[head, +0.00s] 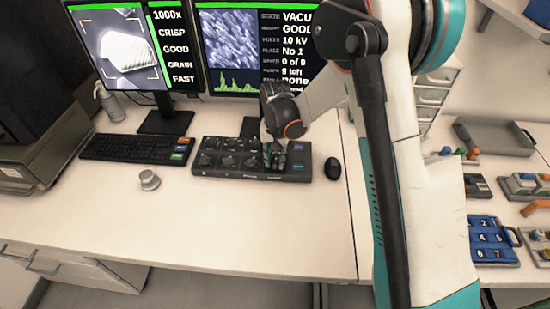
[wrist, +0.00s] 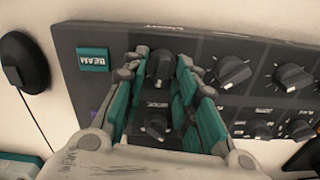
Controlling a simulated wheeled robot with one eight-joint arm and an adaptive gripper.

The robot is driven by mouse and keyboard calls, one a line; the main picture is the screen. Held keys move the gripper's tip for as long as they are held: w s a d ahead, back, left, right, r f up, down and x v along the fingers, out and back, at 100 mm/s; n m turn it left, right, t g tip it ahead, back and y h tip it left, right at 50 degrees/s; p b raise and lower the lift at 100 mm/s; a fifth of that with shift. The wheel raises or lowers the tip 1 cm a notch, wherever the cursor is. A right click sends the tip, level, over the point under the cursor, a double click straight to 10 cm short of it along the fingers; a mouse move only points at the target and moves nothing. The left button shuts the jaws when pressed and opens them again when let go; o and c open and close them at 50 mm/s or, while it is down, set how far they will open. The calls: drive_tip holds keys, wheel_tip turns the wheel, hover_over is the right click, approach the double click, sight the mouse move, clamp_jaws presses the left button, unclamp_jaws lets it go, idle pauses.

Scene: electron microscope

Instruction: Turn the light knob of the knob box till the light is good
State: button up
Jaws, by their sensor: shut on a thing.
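The dark knob box (head: 228,170) lies on the desk below the two screens, with several black knobs on top. My gripper (head: 273,160) points down onto its right part. In the wrist view, my gripper's teal-and-grey fingers (wrist: 161,74) are shut around a black knob (wrist: 159,66), one finger on each side. Its label is hidden, so I cannot read which knob it is. Another knob (wrist: 156,126) shows between the fingers, nearer the palm. The left screen (head: 125,45) shows a bright pale object and the words 1000x, CRISP, GOOD, GRAIN, FAST.
A black mouse (head: 333,168) lies right of the box, a keyboard (head: 135,149) left. A small grey round piece (head: 149,180) stands on the desk. The right screen (head: 240,50) shows a grainy picture. The desk front is clear.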

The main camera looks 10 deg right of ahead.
sight(276, 160)
drive_tip(key=m, duration=0.4)
drive_tip(key=shift+s+d+m, duration=0.1)
drive_tip(key=shift+m, duration=0.3)
idle(0.4)
drive_tip(key=o, duration=1)
wheel_tip(276, 160, up, 12)
idle(1.3)
